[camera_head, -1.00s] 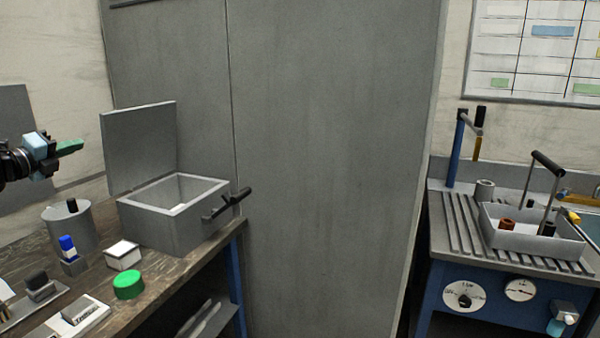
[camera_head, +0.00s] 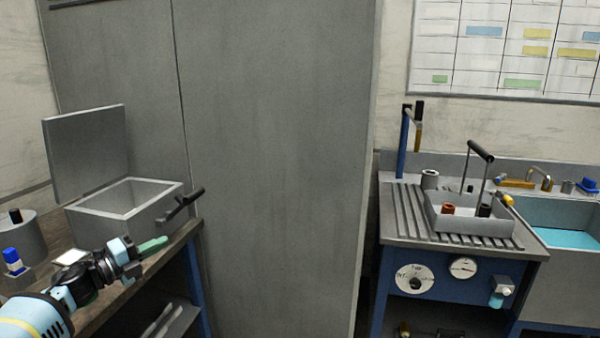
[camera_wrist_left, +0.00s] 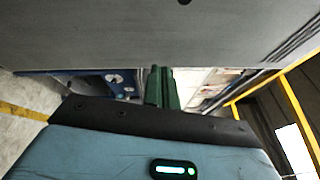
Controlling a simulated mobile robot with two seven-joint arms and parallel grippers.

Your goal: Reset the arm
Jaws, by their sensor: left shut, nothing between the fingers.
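My left gripper (camera_head: 152,246) has green fingers and is shut and empty. In the head view it is in the air near the right edge of the left bench, in front of the open grey box. In the left wrist view its green fingers (camera_wrist_left: 162,86) are together with nothing between them. My right gripper is in neither view. No microscope can be made out. An upright blue post with a dark-handled crank arm (camera_head: 408,140) stands at the back left of the right-hand counter; I cannot tell whether it is the task's arm.
The open grey box (camera_head: 100,215) with a black side handle (camera_head: 180,206) stands on the left bench. A tall grey cabinet (camera_head: 275,170) fills the middle. On the right, a tray with a tall handle (camera_head: 470,226) sits on the ribbed counter beside a sink (camera_head: 565,236).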

